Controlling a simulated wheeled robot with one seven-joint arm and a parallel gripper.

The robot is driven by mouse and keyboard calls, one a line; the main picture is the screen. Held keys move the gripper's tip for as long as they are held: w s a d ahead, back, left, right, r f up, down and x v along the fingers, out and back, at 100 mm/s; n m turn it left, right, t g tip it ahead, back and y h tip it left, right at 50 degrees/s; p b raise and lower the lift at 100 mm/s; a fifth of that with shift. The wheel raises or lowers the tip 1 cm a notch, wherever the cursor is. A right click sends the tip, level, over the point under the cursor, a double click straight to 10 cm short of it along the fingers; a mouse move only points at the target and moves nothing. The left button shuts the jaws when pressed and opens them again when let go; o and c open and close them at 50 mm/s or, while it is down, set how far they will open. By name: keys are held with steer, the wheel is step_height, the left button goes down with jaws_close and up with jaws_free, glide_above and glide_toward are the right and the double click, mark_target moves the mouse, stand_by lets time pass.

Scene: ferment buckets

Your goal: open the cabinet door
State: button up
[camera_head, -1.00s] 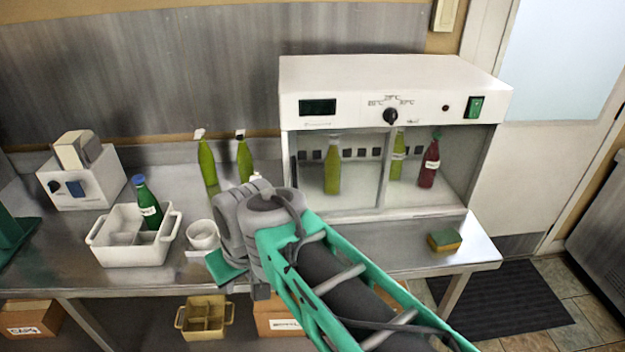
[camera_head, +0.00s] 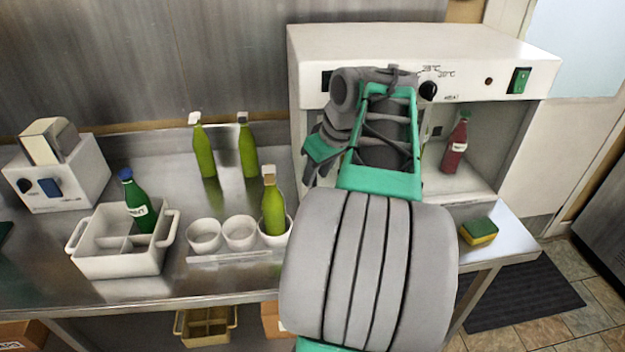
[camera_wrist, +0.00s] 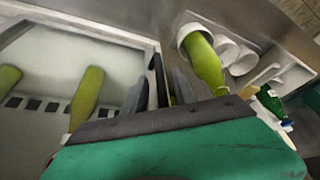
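The white cabinet (camera_head: 450,48) stands on the steel table, its front partly hidden by my arm in the head view. In the wrist view its glass door (camera_wrist: 45,50) appears closed, with green bottles (camera_wrist: 87,95) behind the glass. A dark upright handle (camera_wrist: 158,78) stands at the door's white frame. My gripper (camera_wrist: 157,92) is at this handle, with grey fingers seen on both sides of it. Contact and finger gap are unclear. In the head view my gripper (camera_head: 309,168) is at the cabinet's left front edge, mostly hidden by my wrist.
Left of the cabinet are two green bottles (camera_head: 203,150), white cups (camera_head: 205,236), one holding a green bottle (camera_head: 273,205), and a white divided crate (camera_head: 110,262). A sponge (camera_head: 479,232) lies at the table's right end. A red bottle (camera_head: 456,145) is inside the cabinet.

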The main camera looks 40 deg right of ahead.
steer(key=shift+x, duration=1)
jaws_close()
stand_by(0.7)
